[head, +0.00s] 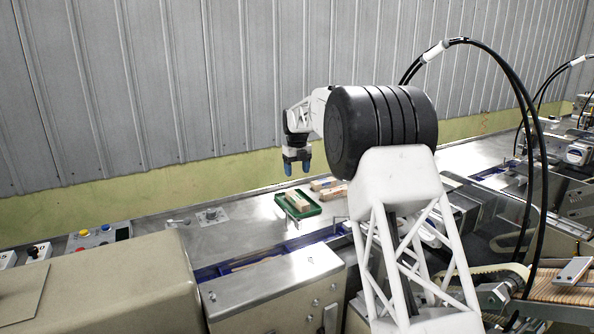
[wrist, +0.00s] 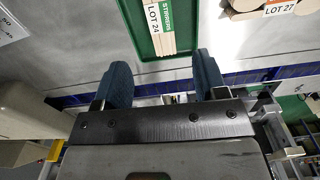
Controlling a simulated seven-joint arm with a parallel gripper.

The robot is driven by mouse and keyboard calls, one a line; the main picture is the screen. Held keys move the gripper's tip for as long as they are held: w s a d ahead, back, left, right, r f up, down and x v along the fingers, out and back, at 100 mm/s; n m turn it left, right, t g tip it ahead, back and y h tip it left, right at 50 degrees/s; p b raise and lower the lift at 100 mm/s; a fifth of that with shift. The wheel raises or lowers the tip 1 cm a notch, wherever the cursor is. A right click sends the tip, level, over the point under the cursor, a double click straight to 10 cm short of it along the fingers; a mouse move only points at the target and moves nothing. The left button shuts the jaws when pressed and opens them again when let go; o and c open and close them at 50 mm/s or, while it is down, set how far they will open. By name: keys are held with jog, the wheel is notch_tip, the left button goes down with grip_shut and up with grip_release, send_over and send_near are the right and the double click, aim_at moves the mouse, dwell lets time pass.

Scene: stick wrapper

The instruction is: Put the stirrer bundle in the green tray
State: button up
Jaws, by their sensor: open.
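The green tray (head: 317,207) rests on the metal table in the head view, and its near part shows at the top of the wrist view (wrist: 132,22). A pale wooden stirrer bundle (head: 297,201) lies inside it. In the wrist view this bundle (wrist: 160,44) carries a white label reading LOT 24 and a green stirrers label. My gripper (head: 297,169) is above the tray, pointing down, open and empty. In the wrist view its two blue fingers (wrist: 161,80) are apart, with the bundle's end beyond the gap between them. The bundle's far end is cut off by the frame.
Other wooden bundles (head: 325,184) lie on the table just behind and right of the tray; one in the wrist view has a LOT 27 label (wrist: 281,8). A blue-edged channel (head: 250,262) and machine housings are in front. The table left of the tray is mostly clear.

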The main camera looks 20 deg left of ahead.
dwell(0.4)
